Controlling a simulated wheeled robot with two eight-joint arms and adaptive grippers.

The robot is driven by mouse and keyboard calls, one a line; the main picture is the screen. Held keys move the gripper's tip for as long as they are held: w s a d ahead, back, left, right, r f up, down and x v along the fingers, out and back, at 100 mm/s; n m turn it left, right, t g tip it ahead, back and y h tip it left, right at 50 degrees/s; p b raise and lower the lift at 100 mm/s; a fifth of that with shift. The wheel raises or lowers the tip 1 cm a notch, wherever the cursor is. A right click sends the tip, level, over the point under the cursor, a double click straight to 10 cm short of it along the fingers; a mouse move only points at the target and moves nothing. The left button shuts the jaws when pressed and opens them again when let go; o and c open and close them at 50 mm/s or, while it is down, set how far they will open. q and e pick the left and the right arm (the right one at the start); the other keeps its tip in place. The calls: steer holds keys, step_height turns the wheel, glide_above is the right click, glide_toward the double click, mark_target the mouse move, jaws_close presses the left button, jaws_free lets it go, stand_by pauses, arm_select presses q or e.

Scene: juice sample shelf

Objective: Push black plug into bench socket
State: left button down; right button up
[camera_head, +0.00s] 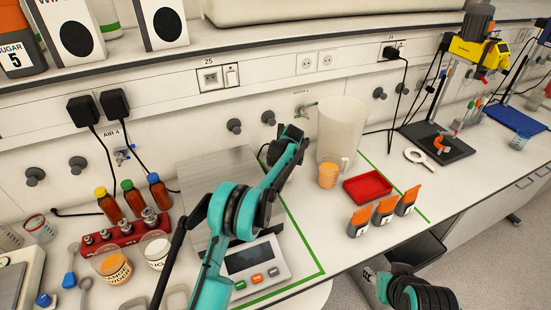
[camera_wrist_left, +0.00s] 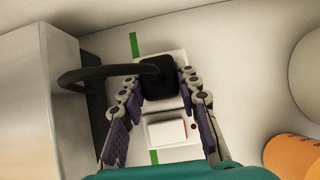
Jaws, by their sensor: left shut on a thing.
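The black plug (camera_wrist_left: 158,78) is between the fingers of my left gripper (camera_wrist_left: 161,82), which is shut on it. Its thick black cable (camera_wrist_left: 95,73) leaves to the left in the left wrist view. The plug is over the upper half of the white bench socket (camera_wrist_left: 176,58), covering the outlet. The lower half shows a white rocker switch (camera_wrist_left: 166,132) and a small red dot. I cannot tell whether the plug is seated or just above the outlet. In the head view my left arm hides the plug and socket.
A scale (camera_head: 255,262) stands left of the socket. Two other black plugs (camera_head: 84,110) sit in the wall panel. Green tape (camera_head: 300,235) marks the bench.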

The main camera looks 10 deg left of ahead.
arm_select(q)
steer(key=shift+f, duration=0.2)
steer(key=shift+s, duration=0.1)
steer(key=c, duration=1.4)
jaws_free()
steer(key=o, duration=0.4)
steer(key=shift+f, duration=0.1)
